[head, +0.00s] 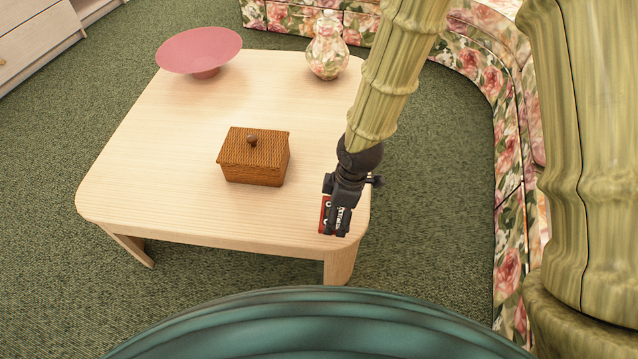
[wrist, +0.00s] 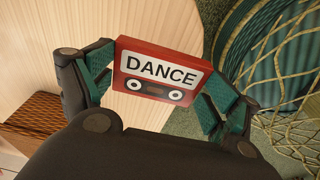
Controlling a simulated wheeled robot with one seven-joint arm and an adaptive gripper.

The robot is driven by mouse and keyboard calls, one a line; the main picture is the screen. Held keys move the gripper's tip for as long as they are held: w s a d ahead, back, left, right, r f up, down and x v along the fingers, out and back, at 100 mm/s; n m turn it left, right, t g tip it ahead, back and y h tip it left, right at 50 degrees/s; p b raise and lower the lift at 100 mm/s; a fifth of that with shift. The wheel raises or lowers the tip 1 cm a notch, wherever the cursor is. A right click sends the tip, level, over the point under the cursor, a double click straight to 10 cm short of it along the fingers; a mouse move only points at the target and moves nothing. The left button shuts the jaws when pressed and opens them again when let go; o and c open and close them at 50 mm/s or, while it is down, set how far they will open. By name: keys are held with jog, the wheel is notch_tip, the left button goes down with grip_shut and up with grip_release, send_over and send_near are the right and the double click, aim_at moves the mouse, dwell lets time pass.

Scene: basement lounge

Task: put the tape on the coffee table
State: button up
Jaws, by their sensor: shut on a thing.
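The tape is a red cassette with a white label reading "DANCE" (wrist: 158,75). My gripper (wrist: 157,80) is shut on it, with a finger pad at each side edge in the wrist view. In the head view the red tape (head: 325,214) shows beside the dark gripper (head: 335,212), over the coffee table's near right corner. The coffee table (head: 180,175) is pale wood with rounded corners. I cannot tell how far above the top the tape is, or whether it touches.
A brown woven box (head: 253,165) with a knobbed lid sits mid-table. A pink bowl (head: 200,50) stands at the back left and a floral vase (head: 327,55) at the back right. A floral sofa (head: 508,200) curves along the right. The table's front left is clear.

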jog(key=b, duration=0.2)
send_over(321, 195)
jog(key=shift+d+f, duration=0.25)
jog(key=shift+f, duration=0.25)
jog(key=shift+f+b, duration=0.95)
jog(key=shift+f, duration=0.8)
jog(key=o, duration=0.8)
notch_tip(321, 195, up, 12)
jog(key=d+p, duration=0.1)
jog(key=p, duration=0.3)
jog(key=shift+d+p, duration=0.3)
jog(key=shift+d, duration=0.1)
jog(key=shift+s, duration=0.1)
